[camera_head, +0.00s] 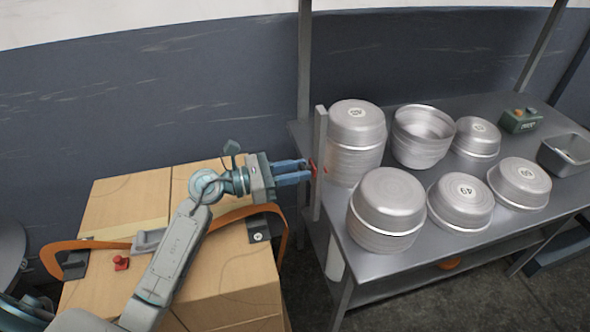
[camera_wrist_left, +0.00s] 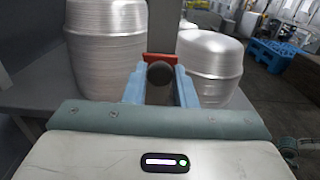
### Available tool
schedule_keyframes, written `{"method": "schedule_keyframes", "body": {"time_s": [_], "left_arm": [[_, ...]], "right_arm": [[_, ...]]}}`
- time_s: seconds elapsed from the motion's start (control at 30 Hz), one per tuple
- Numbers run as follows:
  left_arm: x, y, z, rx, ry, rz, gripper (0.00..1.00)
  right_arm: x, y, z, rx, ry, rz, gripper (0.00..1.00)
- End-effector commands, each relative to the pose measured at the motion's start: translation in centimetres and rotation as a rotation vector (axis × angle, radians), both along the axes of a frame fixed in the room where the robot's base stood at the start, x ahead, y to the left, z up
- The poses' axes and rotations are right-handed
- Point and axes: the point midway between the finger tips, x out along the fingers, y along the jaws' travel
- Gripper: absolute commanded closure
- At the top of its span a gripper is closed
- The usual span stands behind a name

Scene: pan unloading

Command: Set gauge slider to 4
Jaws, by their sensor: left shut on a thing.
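The gauge is an upright grey post (camera_head: 319,140) at the table's left edge. Its red slider (camera_head: 313,168) sits partway up the post; it also shows in the left wrist view (camera_wrist_left: 160,57) behind a dark round knob (camera_wrist_left: 160,73). My left gripper (camera_head: 307,170) reaches in from the left at the post. Its blue fingers lie on both sides of the knob and are shut on it. Scale marks on the post are not readable in either view. My right gripper is not in view.
Stacked metal pans (camera_head: 357,130) stand close behind the post, and another stack (camera_head: 387,205) stands to its right on the metal table (camera_head: 345,262). Cardboard boxes (camera_head: 110,205) with an orange strap (camera_head: 92,244) lie under my left arm. A green box (camera_head: 520,121) sits at the back right.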

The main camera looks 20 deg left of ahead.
Motion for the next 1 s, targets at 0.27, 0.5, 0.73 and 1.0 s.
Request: {"method": "schedule_keyframes", "body": {"time_s": [0.27,0.5,0.73,1.0], "left_arm": [[0.0,0.0,0.0,0.001,0.001,0.0,0.6],[0.0,0.0,0.0,0.0,0.0,0.0,0.53],[-0.4,0.7,-0.2,0.005,0.0,0.001,0.53],[-2.3,3.5,-0.3,0.007,0.0,0.0,0.53]], "right_arm": [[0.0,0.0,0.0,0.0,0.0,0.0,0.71],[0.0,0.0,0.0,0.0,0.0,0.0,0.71],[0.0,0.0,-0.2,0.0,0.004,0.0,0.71],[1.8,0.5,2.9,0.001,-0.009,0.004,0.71]]}}
